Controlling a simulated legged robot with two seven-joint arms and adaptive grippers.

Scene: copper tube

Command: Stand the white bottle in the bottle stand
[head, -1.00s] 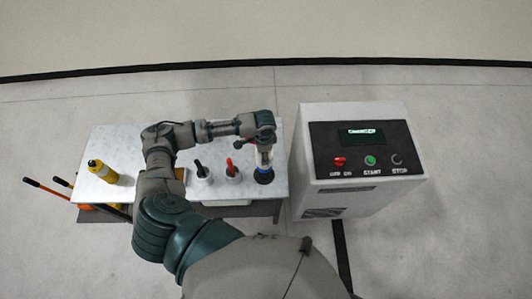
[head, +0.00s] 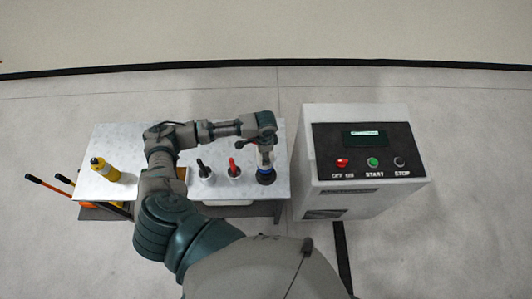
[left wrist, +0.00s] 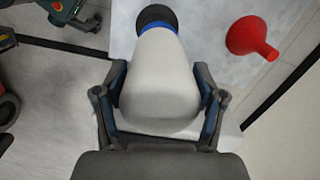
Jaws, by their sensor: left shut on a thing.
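My left gripper (left wrist: 160,105) is shut on the white bottle (left wrist: 160,80), with one finger on each side of its body. In the left wrist view the bottle's far end meets a blue ring (left wrist: 157,26) and a round black piece (left wrist: 155,13). In the head view the gripper (head: 265,150) is low over the table's right end, pointing down. The black round piece (head: 265,179) is directly below, probably the bottle stand. The bottle looks upright. I cannot tell whether it is fully seated. The right gripper is out of view.
A red funnel-shaped thing (left wrist: 250,38) is near the gripper. A machine with buttons (head: 365,160) stands close right of the table.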

